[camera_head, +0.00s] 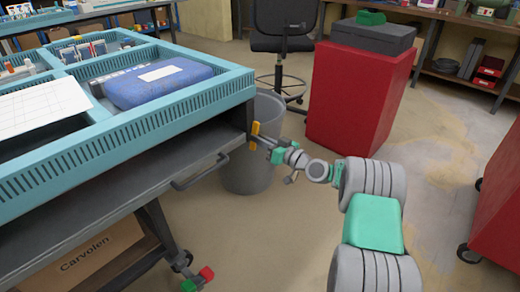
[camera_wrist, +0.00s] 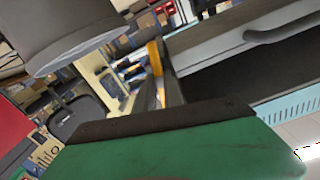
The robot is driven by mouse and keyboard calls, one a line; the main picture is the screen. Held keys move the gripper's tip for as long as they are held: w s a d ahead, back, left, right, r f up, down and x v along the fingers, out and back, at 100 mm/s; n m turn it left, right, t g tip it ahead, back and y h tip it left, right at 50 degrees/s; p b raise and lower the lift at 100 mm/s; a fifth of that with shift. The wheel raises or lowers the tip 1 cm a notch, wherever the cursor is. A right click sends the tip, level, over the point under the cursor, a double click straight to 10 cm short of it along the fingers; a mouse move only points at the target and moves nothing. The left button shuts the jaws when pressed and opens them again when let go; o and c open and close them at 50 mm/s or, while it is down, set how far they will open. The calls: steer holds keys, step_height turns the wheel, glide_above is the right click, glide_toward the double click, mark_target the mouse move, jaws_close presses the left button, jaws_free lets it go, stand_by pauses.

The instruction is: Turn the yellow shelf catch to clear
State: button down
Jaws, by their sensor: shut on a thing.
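The yellow shelf catch (camera_head: 254,131) is a small bar at the right front corner of the dark grey shelf (camera_head: 110,197), under the teal-rimmed tray. It stands roughly upright in the head view. My gripper (camera_head: 263,141) reaches it from the right and is shut on it. In the wrist view the yellow catch (camera_wrist: 154,58) shows at the tips of my gripper (camera_wrist: 165,90). The fingers hide part of it, and the contact is small in both views.
A handle (camera_head: 200,172) sticks out of the shelf front. A grey bin (camera_head: 250,172) stands on the floor just below my gripper. A red cabinet (camera_head: 355,100) and a black chair (camera_head: 282,35) stand behind. The floor to the right is partly open.

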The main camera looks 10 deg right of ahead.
steer(key=shift+f+n+b, duration=0.1)
steer(key=shift+n+b, duration=1)
steer(key=shift+b, duration=0.35)
steer(key=c, duration=1.5)
jaws_free()
steer(key=shift+o, duration=0.2)
steer(key=shift+d, duration=0.1)
steer(key=p+v, duration=0.1)
steer(key=v, duration=0.6)
steer(key=shift+s+p, duration=0.3)
steer(key=shift+p, duration=0.05)
steer(key=shift+d, duration=0.15)
